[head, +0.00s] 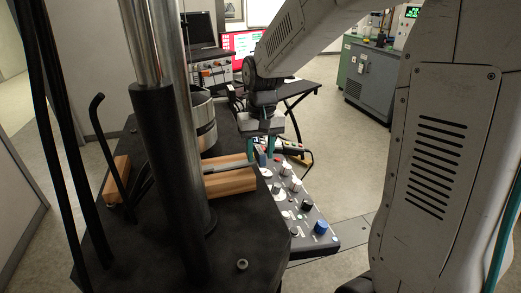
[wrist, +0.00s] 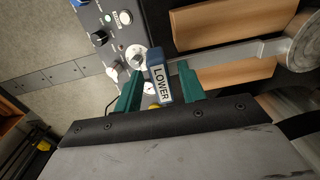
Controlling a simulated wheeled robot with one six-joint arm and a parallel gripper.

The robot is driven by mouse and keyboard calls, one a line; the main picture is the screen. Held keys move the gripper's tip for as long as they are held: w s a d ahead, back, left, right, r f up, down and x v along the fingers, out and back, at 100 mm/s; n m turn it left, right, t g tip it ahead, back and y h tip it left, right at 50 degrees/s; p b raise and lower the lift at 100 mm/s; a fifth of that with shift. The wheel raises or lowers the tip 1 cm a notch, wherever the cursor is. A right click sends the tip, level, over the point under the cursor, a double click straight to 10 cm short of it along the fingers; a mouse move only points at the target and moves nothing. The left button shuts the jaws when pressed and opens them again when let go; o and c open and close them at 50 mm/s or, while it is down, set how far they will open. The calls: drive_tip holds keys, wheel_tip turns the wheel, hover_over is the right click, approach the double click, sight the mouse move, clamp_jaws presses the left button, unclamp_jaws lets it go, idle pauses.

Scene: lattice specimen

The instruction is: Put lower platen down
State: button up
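The lower platen's handle is a blue block (wrist: 161,82) marked LOWER in the wrist view. A flat metal bar (wrist: 232,55) runs right from it to a round metal disc (wrist: 306,44), cut off by the picture edge. In the head view the blue handle (head: 263,159) and the bar (head: 232,166) show, while the column hides the disc. My gripper (wrist: 161,86) has its green fingers on either side of the blue handle, with a visible gap. The fingers look open around the handle.
Wooden blocks (head: 230,181) lie on the black machine table (head: 255,225), the bar crossing above one. A control panel (head: 300,205) with knobs and buttons sits at the table's right edge. A dark column (head: 180,165) and a silver cylinder (head: 204,122) stand left of my gripper.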

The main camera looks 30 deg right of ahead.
drive_tip(key=shift+r, duration=0.1)
wheel_tip(320, 180, up, 12)
drive_tip(key=s+a+f+n, duration=0.1)
drive_tip(key=s+f, duration=0.1)
drive_tip(key=s, duration=1.1)
drive_tip(key=s+a+f+n+t, duration=0.1)
drive_tip(key=s+f, duration=0.1)
drive_tip(key=s, duration=1)
drive_tip(key=shift+s+a+f, duration=0.3)
drive_tip(key=shift+s+f, duration=0.05)
drive_tip(key=shift+s, duration=0.05)
drive_tip(key=shift+c, duration=0.4)
